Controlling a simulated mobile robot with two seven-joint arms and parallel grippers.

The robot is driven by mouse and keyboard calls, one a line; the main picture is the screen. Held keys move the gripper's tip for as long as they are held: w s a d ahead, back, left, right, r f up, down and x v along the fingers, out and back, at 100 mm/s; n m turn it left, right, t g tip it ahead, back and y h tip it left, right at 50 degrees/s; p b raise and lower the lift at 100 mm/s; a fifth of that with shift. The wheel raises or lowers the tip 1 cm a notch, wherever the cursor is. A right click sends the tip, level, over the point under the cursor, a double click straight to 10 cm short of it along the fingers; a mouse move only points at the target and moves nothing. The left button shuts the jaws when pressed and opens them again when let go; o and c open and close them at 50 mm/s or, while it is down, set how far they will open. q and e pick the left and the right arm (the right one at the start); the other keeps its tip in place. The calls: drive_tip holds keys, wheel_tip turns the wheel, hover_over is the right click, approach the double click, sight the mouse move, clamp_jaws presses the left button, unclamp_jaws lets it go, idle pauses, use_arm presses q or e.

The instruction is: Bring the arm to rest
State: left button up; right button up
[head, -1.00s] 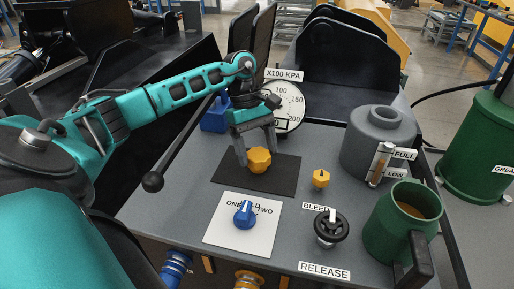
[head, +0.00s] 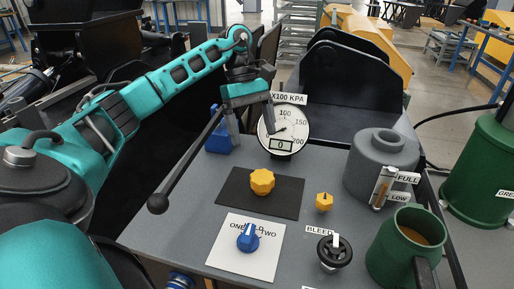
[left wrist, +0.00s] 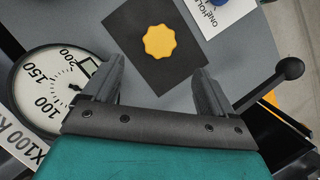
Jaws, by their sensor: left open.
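My left gripper (head: 252,124) is open and empty, raised above the back of the panel, in front of the pressure gauge (head: 297,121) in the head view. Its two fingers show apart in the left wrist view (left wrist: 158,88), with nothing between them. The yellow knob (head: 262,182) sits on the black mat, clear of the fingers; in the left wrist view the yellow knob (left wrist: 160,43) lies beyond the fingertips. My right gripper is not in view.
A black-knobbed lever (head: 158,203) stands left of the mat. A blue selector (head: 248,238), small yellow bleed knob (head: 324,202), black release wheel (head: 334,252), grey reservoir (head: 380,165) and green mug (head: 405,245) stand on the panel. A blue object (head: 218,139) is at the back left.

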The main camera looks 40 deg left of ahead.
use_arm(q)
drive_tip(key=shift+v, duration=0.85)
